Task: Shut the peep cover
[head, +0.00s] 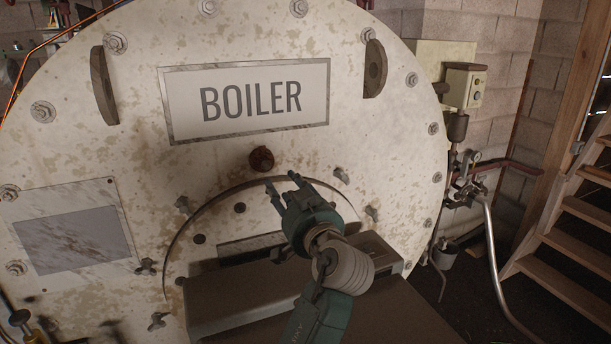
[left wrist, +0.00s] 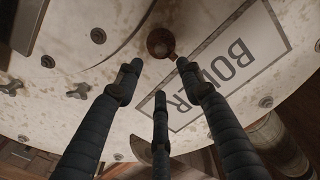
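A small round rusty-brown piece (head: 261,159), which looks like the peep cover, sits on the pale boiler front (head: 220,155) below the BOILER sign. It also shows in the left wrist view (left wrist: 160,43), with a small reddish tab at its lower right edge. I cannot tell whether it is open or shut. My left gripper (head: 281,180) is just below and right of it in the head view. In the left wrist view its fingers (left wrist: 160,68) are spread, with nothing between them, and point toward the rusty piece; contact is not clear. My right gripper is not in view.
A BOILER sign (head: 246,98) is above, with curved brackets (head: 375,68) beside it. Bolts and wing nuts (head: 183,205) stick out around the round hatch. A dark metal box (head: 240,295) juts out below. Pipes (head: 490,240) and wooden stairs (head: 565,250) stand at the right.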

